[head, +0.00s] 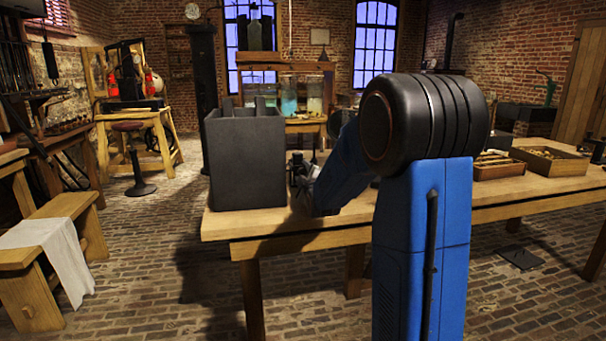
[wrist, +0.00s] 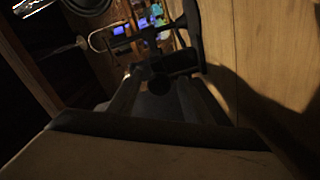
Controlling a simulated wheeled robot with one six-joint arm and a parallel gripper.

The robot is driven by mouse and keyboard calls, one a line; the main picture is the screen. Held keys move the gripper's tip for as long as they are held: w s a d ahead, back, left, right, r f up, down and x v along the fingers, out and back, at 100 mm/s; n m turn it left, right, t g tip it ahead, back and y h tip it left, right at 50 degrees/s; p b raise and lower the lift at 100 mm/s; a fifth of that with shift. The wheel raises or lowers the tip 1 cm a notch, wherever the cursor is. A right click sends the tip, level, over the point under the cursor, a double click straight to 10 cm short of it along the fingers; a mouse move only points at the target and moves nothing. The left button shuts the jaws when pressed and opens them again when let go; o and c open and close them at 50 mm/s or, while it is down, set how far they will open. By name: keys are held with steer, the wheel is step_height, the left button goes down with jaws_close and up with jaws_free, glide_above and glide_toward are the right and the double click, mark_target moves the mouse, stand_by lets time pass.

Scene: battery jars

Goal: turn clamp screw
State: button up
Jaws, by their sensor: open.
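A small dark metal device (head: 297,168), probably the one with the clamp screw, stands on the wooden table beside the tall dark box in the head view. My gripper (head: 308,188) is low over the table there, largely hidden behind my blue arm. In the wrist view, my gripper (wrist: 160,88) has its two fingers apart, pointing at dark metal parts (wrist: 178,62) just ahead. A dark round end shows between the fingers. The picture is too dark to tell whether the fingers touch it, or which part is the screw.
The tall dark box (head: 246,160) stands at the table's left end, close to my gripper. Wooden trays (head: 548,160) with small parts lie at the right of the table (head: 300,238). Glass jars (head: 314,97) stand at the back. In the wrist view, bare wood lies at right.

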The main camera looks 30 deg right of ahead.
steer(key=c, duration=1.1)
steer(key=shift+o, duration=0.2)
steer(key=shift+m, duration=0.3)
steer(key=shift+m, duration=2.6)
steer(key=o, duration=1.1)
steer(key=shift+c, duration=0.2)
